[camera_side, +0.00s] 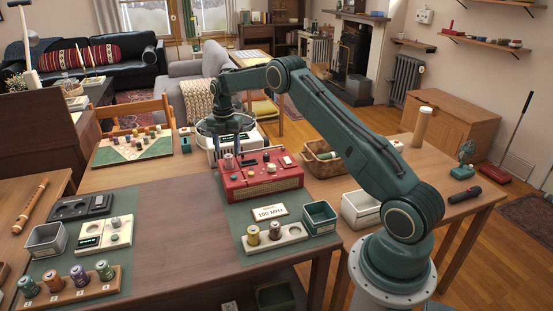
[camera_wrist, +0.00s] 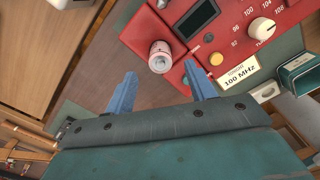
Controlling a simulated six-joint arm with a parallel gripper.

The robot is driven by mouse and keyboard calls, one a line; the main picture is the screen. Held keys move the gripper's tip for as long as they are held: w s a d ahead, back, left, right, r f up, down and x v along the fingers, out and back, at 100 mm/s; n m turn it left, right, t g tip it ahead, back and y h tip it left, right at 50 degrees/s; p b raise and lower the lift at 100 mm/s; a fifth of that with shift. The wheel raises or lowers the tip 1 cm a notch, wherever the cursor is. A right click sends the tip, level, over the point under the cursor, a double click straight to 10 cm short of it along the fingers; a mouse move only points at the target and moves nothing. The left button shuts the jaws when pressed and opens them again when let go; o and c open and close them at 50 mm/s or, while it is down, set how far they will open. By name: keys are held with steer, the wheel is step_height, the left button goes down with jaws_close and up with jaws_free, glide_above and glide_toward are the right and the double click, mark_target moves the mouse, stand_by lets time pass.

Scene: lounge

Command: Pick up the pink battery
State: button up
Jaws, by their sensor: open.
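The pink battery (camera_wrist: 160,57) stands near the corner of the red radio in the wrist view, its pale round end towards the camera. It also shows as a small pinkish cylinder (camera_side: 228,162) at the left end of the radio (camera_side: 263,183) in the side view. My gripper (camera_wrist: 160,72) is open, with its two blue fingers apart and nothing between them. The battery lies just beyond the fingertips, roughly centred between them in the wrist view. In the side view my gripper (camera_side: 228,146) hangs above the battery; the exact gap is hard to tell.
A wooden rack (camera_side: 70,291) holds several batteries. The table middle is clear.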

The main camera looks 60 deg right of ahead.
mark_target(228, 156)
steer(key=shift+f, duration=2.45)
steer(key=c, duration=1.1)
steer(key=shift+d+r, duration=0.1)
steer(key=shift+r, duration=0.05)
step_height(228, 156, up, 20)
steer(key=shift+f, duration=0.1)
